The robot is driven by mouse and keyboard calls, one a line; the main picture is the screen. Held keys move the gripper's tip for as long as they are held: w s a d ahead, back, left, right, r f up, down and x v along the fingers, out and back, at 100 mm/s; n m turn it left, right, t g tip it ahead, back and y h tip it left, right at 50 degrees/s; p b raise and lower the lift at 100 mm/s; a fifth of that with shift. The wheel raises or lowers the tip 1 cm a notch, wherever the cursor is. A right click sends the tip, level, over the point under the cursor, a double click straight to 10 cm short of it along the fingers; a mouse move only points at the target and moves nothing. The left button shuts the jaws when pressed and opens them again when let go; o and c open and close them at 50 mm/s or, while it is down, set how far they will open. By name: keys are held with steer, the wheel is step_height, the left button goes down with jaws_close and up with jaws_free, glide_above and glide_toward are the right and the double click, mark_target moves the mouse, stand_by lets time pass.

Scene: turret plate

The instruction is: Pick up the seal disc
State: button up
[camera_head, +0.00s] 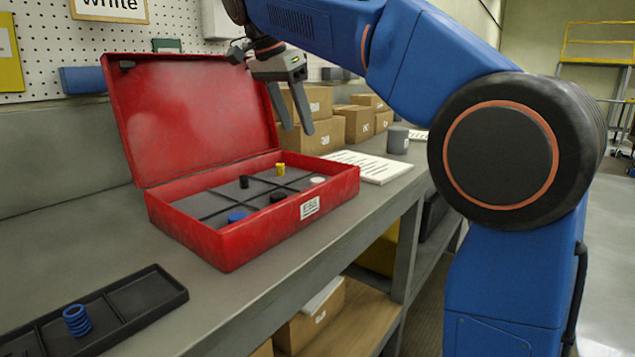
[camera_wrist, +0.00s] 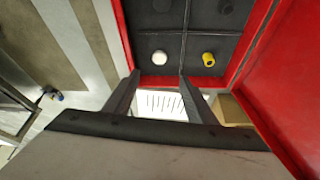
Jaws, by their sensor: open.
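A small white disc (camera_head: 317,180), which looks like the seal disc, lies flat in the right-end compartment of the open red case (camera_head: 230,238). In the wrist view the disc (camera_wrist: 159,57) shows just beyond and between my fingertips. My gripper (camera_head: 298,130) is open and empty, pointing down above the right end of the case. It is clear of the disc and touches nothing. In the wrist view my gripper (camera_wrist: 159,74) has its two fingers spread apart.
A yellow part (camera_head: 280,169), a black cylinder (camera_head: 244,182), a black part (camera_head: 278,198) and a blue part (camera_head: 237,217) share the divided case. Its raised lid (camera_head: 195,120) stands behind. Cardboard boxes (camera_head: 315,135) and a printed sheet (camera_head: 370,166) lie right. A dark tray holds a blue spring (camera_head: 77,320).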

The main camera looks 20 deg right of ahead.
glide_toward(318, 180)
steer(key=shift+w+x, duration=0.25)
steer(key=shift+x, duration=3.45)
steer(key=shift+s, duration=0.15)
steer(key=shift+c, duration=0.2)
steer(key=c, duration=1.1)
